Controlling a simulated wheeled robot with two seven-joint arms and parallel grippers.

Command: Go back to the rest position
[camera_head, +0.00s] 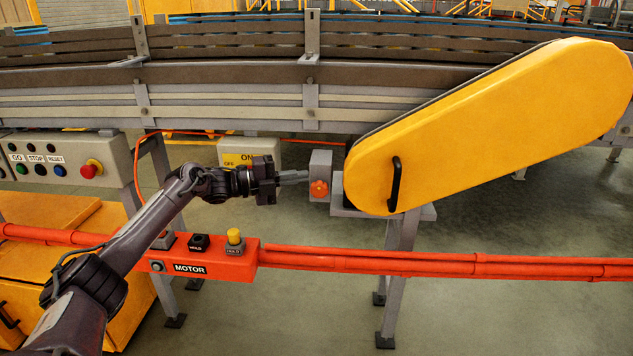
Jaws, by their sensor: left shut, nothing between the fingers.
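My left arm comes in from the lower left and reaches up to the middle of the view. My left gripper (293,177) is shut and empty. Its fingertips point right, close to a grey box with an orange-red knob (319,188); I cannot tell whether they touch it. My right gripper is not in view.
A red rail (450,263) with a MOTOR box (205,256) crosses in front.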

